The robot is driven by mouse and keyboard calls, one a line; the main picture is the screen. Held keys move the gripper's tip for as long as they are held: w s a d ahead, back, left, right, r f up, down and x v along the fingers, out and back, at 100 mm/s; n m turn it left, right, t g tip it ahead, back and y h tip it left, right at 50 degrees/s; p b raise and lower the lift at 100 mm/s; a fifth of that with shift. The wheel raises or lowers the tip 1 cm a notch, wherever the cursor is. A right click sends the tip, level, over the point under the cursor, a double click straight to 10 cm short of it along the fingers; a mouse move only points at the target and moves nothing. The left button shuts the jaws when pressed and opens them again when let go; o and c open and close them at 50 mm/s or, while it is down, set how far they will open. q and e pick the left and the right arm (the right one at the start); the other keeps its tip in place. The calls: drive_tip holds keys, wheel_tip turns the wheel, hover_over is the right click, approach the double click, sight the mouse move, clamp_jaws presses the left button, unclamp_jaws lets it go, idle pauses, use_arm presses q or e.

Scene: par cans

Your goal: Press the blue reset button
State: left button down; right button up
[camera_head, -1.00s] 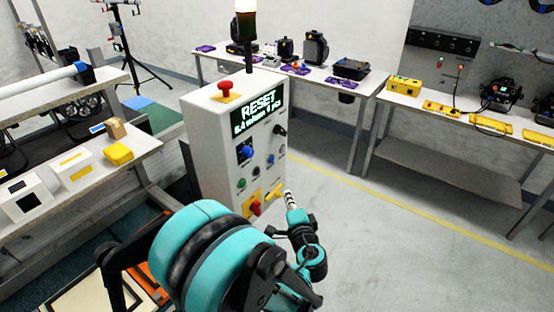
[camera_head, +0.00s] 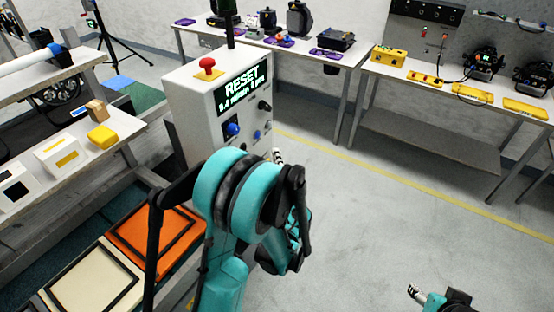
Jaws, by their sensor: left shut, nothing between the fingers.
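The white control box (camera_head: 187,110) stands left of centre. Its lit screen (camera_head: 241,89) reads "RESET" with a smaller line below. A large blue button (camera_head: 232,129) sits on a dark square under the screen, and a smaller blue knob (camera_head: 257,135) is to its right. My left gripper (camera_head: 277,156) is shut and empty, just right of the box's lower front, apart from the large blue button. My teal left arm hides the lower panel. My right gripper (camera_head: 414,291) is at the bottom right, over the floor, far from the box; its jaws are too small to read.
A red mushroom button (camera_head: 207,64) tops the box. A bench with a yellow block (camera_head: 102,137) stands left. Orange (camera_head: 154,238) and cream (camera_head: 92,286) framed panels lie low left. Workbenches line the back and right. The floor (camera_head: 345,200) right of the box is clear.

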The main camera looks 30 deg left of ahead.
sight(258, 135)
use_arm(q)
drive_tip(key=w+a+b, duration=0.1)
drive_tip(key=w+a, duration=0.3)
drive_tip(key=a, duration=0.3)
drive_tip(key=shift+a, duration=0.2)
drive_tip(key=shift+w, duration=0.1)
